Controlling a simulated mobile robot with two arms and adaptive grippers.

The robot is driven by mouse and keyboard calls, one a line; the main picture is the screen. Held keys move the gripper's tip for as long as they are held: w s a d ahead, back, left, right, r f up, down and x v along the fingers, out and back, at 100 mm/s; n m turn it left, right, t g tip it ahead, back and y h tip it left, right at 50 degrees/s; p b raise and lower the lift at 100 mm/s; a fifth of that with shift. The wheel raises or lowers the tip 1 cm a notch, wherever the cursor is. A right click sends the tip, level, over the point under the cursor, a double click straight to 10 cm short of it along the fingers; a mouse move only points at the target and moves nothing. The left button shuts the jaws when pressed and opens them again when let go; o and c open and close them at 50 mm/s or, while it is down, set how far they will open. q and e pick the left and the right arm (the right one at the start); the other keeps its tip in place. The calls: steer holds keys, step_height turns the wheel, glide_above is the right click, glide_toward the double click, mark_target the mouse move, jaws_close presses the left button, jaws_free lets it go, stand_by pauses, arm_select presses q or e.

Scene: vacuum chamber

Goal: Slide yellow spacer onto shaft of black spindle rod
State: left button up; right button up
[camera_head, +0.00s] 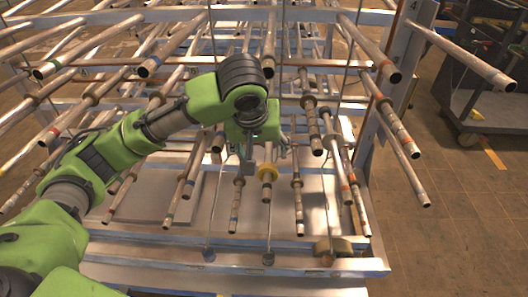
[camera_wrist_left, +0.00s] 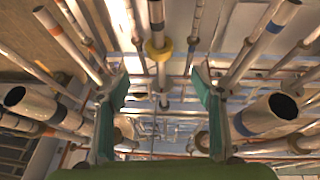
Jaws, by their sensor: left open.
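The yellow spacer (camera_head: 268,172) sits around a thin hanging-looking metal rod (camera_head: 267,190) near the middle of the rack. In the left wrist view the spacer (camera_wrist_left: 158,50) shows at the top centre, with the rod (camera_wrist_left: 157,13) passing through it. My left gripper (camera_head: 268,152) is open beside the spacer, and its two green fingers (camera_wrist_left: 161,88) stand wide apart below the spacer in the wrist view. Nothing is held between them. No rod looks clearly black, so I cannot tell which one is the spindle rod. My right gripper is not in view.
Many metal tubes with coloured bands, such as one at the right (camera_head: 403,130), crowd around my gripper. Large tube ends (camera_wrist_left: 280,107) flank the fingers. A metal base plate (camera_head: 180,238) lies below. A grey cart (camera_head: 480,105) stands at the right on open tiled floor.

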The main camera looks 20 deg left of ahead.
arm_select(q)
steer(key=p, duration=0.1)
glide_toward(267, 170)
steer(key=x, duration=0.3)
steer(key=shift+s+f, duration=0.1)
steer(key=shift+s, duration=0.05)
steer(key=p+x, duration=0.2)
steer(key=x, duration=0.4)
steer(key=shift+w+f, duration=0.25)
steer(key=shift+f, duration=0.05)
steer(key=shift+w+f, duration=0.2)
steer(key=shift+f, duration=0.2)
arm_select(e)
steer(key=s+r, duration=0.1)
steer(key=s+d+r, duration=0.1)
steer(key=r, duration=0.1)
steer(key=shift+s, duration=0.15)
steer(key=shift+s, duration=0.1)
arm_select(q)
steer(key=c, duration=1.3)
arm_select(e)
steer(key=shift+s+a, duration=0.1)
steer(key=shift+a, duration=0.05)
arm_select(q)
steer(key=shift+w, duration=0.15)
